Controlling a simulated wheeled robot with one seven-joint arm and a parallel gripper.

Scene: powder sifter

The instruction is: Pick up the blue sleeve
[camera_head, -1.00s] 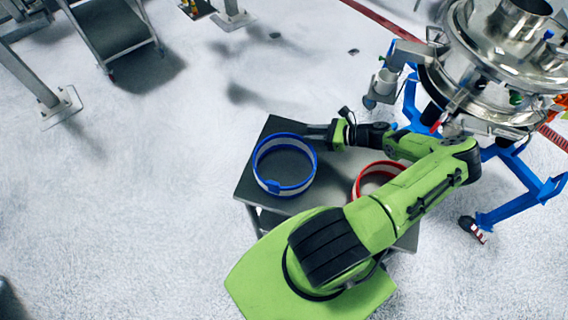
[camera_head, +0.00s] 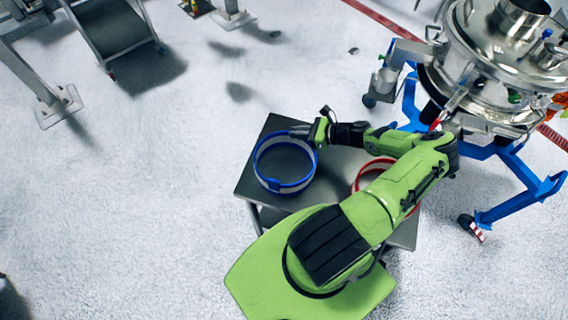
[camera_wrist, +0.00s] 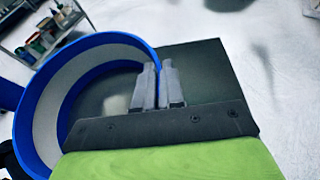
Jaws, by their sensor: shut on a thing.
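The blue sleeve (camera_head: 262,172) is a ring with a blue rim and a pale band, on the left part of a dark table (camera_head: 250,193). In the wrist view the blue sleeve (camera_wrist: 30,105) fills the left side, and its wall runs up to my fingers. My gripper (camera_head: 302,131) is at the sleeve's upper right edge. In the wrist view my gripper (camera_wrist: 158,85) has its two fingers close together, shut on the sleeve's wall. The gripped bit of wall is mostly hidden by the fingers.
A red sleeve (camera_head: 361,174) lies to the right on the same table, partly hidden under my arm. A steel sifter (camera_head: 490,75) on a blue wheeled frame (camera_head: 520,190) stands at the right. The floor left of the table is clear.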

